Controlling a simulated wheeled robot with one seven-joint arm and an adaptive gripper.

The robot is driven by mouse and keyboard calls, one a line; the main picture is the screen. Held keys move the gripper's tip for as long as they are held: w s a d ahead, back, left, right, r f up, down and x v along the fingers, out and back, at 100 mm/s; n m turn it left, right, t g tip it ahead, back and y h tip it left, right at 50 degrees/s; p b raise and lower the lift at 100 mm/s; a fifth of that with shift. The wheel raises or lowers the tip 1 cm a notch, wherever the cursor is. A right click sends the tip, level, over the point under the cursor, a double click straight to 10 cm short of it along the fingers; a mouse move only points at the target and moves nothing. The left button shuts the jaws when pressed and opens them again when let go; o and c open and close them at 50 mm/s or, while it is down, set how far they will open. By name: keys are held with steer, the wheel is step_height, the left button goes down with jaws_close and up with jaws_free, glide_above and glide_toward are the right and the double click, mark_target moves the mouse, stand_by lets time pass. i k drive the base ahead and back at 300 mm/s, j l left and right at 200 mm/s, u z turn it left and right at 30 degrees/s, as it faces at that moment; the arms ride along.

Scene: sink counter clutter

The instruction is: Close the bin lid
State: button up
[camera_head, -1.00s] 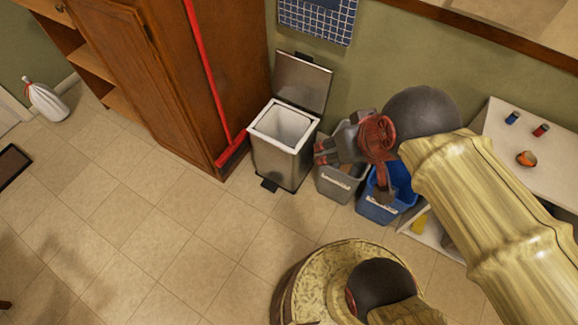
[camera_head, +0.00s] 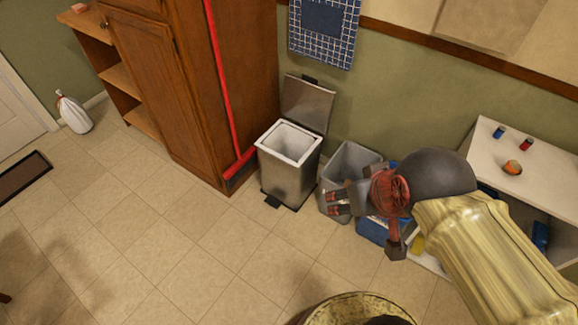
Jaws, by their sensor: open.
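The metal pedal bin (camera_head: 287,171) stands on the tiled floor against the green wall, beside the wooden cabinet. Its lid (camera_head: 307,105) is up, tilted back toward the wall, and the pale inner liner shows. A dark foot pedal (camera_head: 272,201) sticks out at the bin's front base. My gripper (camera_head: 333,204) is open and empty, to the right of the bin and apart from it in the picture. It is in front of the grey open bin, with its fingers pointing left. My arm hides part of the blue bin.
A grey bin (camera_head: 351,162) and a blue bin (camera_head: 371,230) stand right of the metal bin. A red broom (camera_head: 229,110) leans on the cabinet (camera_head: 150,80). A white shelf unit (camera_head: 520,140) is at right. The floor in front is clear.

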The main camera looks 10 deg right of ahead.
mark_target(309, 104)
steer(key=i+z, duration=0.15)
steer(key=i, duration=0.4)
steer(key=i+j+z, duration=0.1)
steer(key=i, duration=0.5)
steer(key=i+j+z, duration=0.15)
steer(key=i, duration=0.4)
